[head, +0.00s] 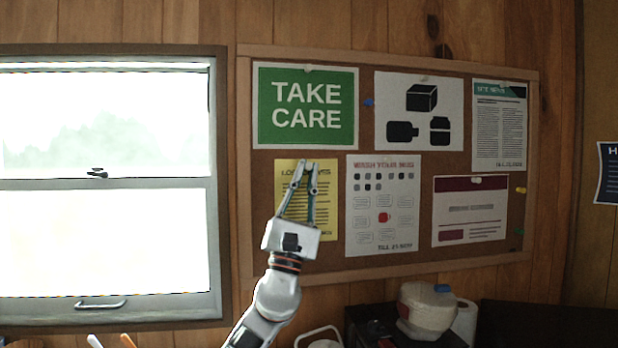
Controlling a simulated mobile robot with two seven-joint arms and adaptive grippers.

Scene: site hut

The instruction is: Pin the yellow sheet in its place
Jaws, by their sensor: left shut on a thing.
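The yellow sheet (325,215) is upright at the lower left of the cork board (257,235), below the green "TAKE CARE" sign (305,106). My left gripper (308,166) is in front of it, its fingertips close together at the sheet's top edge, shut on the sheet. The fingers and wrist hide part of the sheet's middle and lower left. I cannot make out a pin at its top edge. My right gripper is not in view.
A blue pin (368,102) and a yellow pin (520,190) sit on the board.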

